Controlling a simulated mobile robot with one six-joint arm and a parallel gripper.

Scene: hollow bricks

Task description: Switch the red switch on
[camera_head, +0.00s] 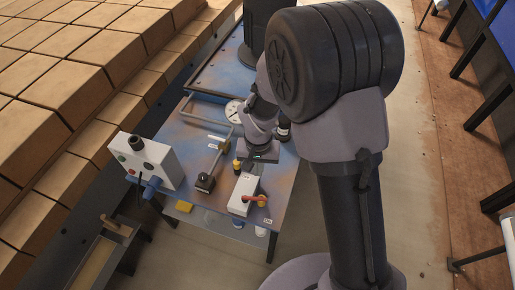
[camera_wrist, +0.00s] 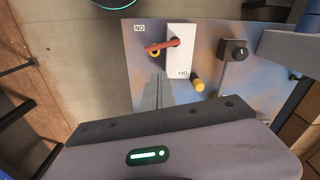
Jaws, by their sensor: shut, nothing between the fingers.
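The red switch is a red lever (camera_head: 256,199) on a white box (camera_head: 241,191) fixed to the blue-brown table. In the wrist view the red lever (camera_wrist: 160,46) points left from its pivot on the white box (camera_wrist: 180,58), crosswise to the box, over a small yellow ring. My gripper (camera_wrist: 157,80) is shut and empty. Its grey fingertips lie over the table, just below and left of the white box, apart from the lever in the picture. In the head view my gripper's body is beyond the box; its fingertips are hard to make out.
A yellow-topped knob (camera_wrist: 198,84) stands close beside the box. A black knob on a base (camera_head: 205,182) is left of it. A grey control box (camera_head: 147,160) with buttons stands at the table's left edge. Pipes cross the table's far part. Bricks are stacked at left.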

